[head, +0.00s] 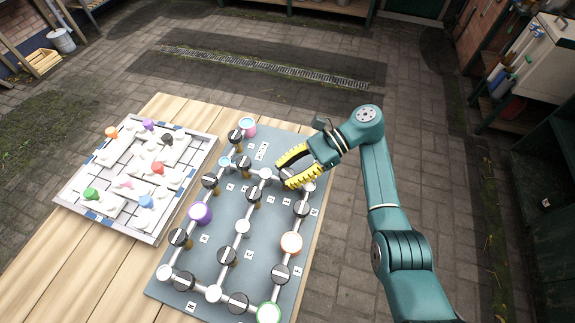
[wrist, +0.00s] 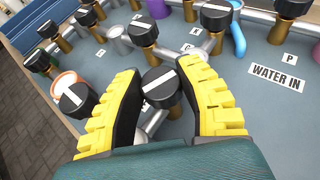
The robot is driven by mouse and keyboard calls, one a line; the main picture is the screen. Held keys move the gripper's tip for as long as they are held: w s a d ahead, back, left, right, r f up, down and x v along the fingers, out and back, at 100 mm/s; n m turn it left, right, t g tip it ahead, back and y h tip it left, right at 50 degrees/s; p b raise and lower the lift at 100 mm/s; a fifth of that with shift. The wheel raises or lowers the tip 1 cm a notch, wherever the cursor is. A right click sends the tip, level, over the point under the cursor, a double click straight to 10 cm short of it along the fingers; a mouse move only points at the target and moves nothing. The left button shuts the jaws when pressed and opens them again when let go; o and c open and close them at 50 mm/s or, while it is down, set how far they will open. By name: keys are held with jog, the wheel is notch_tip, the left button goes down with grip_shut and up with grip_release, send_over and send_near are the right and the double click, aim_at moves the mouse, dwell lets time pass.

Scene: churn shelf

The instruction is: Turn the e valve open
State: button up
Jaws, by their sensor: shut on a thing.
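My gripper (head: 284,174), with yellow ribbed fingers, reaches over the upper right part of the grey pipe board (head: 226,253) in the head view. In the wrist view my gripper (wrist: 163,68) has its fingers on both sides of a black valve knob (wrist: 160,84) and is shut on it. A white stripe on the knob slants from lower left to upper right.
Several other black striped knobs stand close around, one just left of my fingers (wrist: 78,99). A WATER IN label (wrist: 277,78) lies to the right. A white board with coloured pieces (head: 130,205) lies left on the wooden table (head: 75,285).

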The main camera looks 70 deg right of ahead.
jog(key=shift+r+n+g+y+p, duration=0.3)
jog(key=shift+n+y+p, duration=0.1)
jog(key=shift+p, duration=0.55)
jog(key=shift+n+g+y+p, duration=0.3)
jog(key=shift+n+p, duration=0.1)
jog(key=shift+p, duration=0.3)
jog(key=shift+f+n+g+y, duration=0.25)
jog(key=shift+n+g+y, duration=0.25)
jog(key=shift+n+g, duration=0.1)
jog(key=shift+f+n+g, duration=0.15)
jog(key=shift+n+g, duration=0.35)
jog(key=o, duration=1.2)
jog(key=shift+m+t, duration=0.6)
jog(key=shift+f+m+t+h+b, duration=0.3)
jog(key=shift+m+t+h+b, duration=0.25)
jog(key=shift+b, duration=0.2)
jog(key=m+t+h+b, duration=0.1)
jog(key=b, duration=0.1)
jog(key=shift+b, duration=0.35)
